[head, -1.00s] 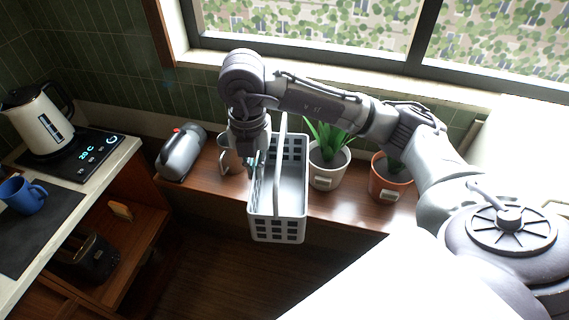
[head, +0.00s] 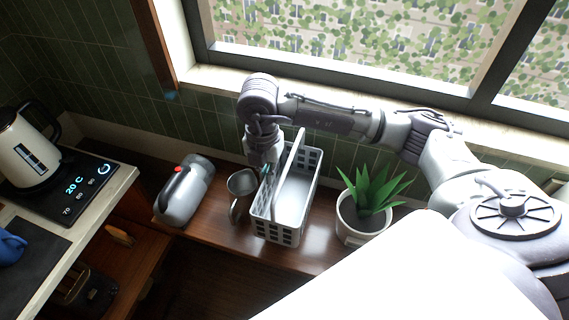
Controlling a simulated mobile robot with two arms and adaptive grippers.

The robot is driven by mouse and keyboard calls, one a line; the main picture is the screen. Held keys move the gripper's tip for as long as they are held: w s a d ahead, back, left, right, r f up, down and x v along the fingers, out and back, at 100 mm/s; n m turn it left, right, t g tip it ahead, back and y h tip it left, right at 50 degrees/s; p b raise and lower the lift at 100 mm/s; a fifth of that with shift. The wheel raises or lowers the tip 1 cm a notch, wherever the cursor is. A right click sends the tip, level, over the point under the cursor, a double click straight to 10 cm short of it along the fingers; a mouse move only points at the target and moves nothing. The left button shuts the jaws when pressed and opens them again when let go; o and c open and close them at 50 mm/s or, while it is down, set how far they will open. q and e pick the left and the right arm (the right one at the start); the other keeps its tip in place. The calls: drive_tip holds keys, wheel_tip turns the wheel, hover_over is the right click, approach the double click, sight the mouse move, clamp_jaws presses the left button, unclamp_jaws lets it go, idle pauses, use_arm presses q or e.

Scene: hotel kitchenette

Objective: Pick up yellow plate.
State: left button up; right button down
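No yellow plate shows in this view. My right gripper (head: 266,170) points down at the left rim of a light grey basket (head: 293,205). Its fingertips are small and partly hidden, so I cannot tell whether they are open, shut or gripping the rim. The basket has a raised handle and stands on the brown wooden ledge (head: 215,226); no plate shows in its visible inside. My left gripper is out of view.
A metal mug (head: 241,185) stands close left of the basket, with a grey canister (head: 184,190) further left. A potted plant (head: 363,215) stands right. A kettle (head: 25,150) and blue mug (head: 10,248) are on the left counter. The window is behind.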

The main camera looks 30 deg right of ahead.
sight(269, 198)
wheel_tip(269, 198, down, 3)
drive_tip(key=shift+s+f+p, duration=0.1)
drive_tip(key=shift+s+p, duration=0.05)
drive_tip(key=shift+p, duration=0.2)
wheel_tip(269, 198, down, 4)
drive_tip(key=shift+r+p, duration=0.2)
drive_tip(key=shift+p, duration=0.35)
drive_tip(key=shift+f, duration=0.1)
drive_tip(key=c, duration=1.8)
unclamp_jaws()
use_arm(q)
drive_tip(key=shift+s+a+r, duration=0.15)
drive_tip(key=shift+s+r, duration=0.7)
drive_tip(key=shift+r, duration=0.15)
use_arm(e)
drive_tip(key=shift+o, duration=1)
